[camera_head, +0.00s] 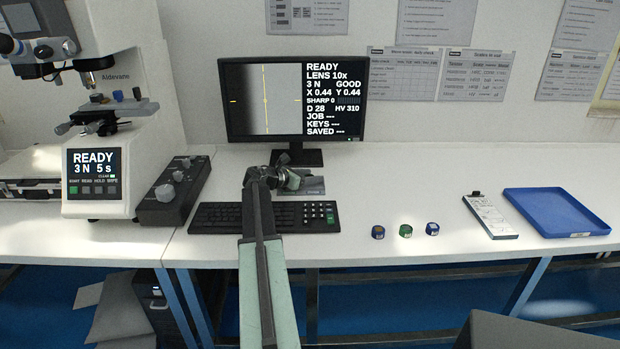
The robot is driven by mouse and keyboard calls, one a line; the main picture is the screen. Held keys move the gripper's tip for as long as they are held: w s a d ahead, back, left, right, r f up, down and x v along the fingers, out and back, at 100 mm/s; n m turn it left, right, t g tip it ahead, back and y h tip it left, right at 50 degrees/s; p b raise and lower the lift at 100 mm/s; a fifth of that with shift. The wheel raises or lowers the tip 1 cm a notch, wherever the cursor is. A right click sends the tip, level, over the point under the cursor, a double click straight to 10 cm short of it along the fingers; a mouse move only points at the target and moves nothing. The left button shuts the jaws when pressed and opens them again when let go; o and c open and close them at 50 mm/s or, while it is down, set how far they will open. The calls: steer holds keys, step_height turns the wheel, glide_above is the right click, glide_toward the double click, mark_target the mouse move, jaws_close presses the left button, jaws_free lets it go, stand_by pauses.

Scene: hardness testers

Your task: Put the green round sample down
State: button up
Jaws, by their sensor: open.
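The green round sample (405,231) stands on the white bench near its front edge, between two blue round samples. The left blue sample (378,232) has a brownish top, and the right blue sample (432,229) is close on the other side. My gripper (290,180) is at the end of my outstretched arm, above the keyboard area in front of the monitor. It is open, and I see nothing held in it. It is well to the left of the green sample and apart from it. My arm hides part of the keyboard.
A monitor (292,100) stands behind my gripper, with a black keyboard (221,218) below. The hardness tester (98,176) and a knobbed control box (172,192) are at left. A white printed board (489,215) and blue tray (556,213) lie at right. Bench around the samples is clear.

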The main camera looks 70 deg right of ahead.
steer(key=p+v, duration=0.5)
steer(key=v, duration=0.6)
steer(key=shift+w+r, duration=0.15)
steer(key=shift+w, duration=0.1)
steer(key=shift+w+a, duration=0.2)
steer(key=shift+a, duration=0.1)
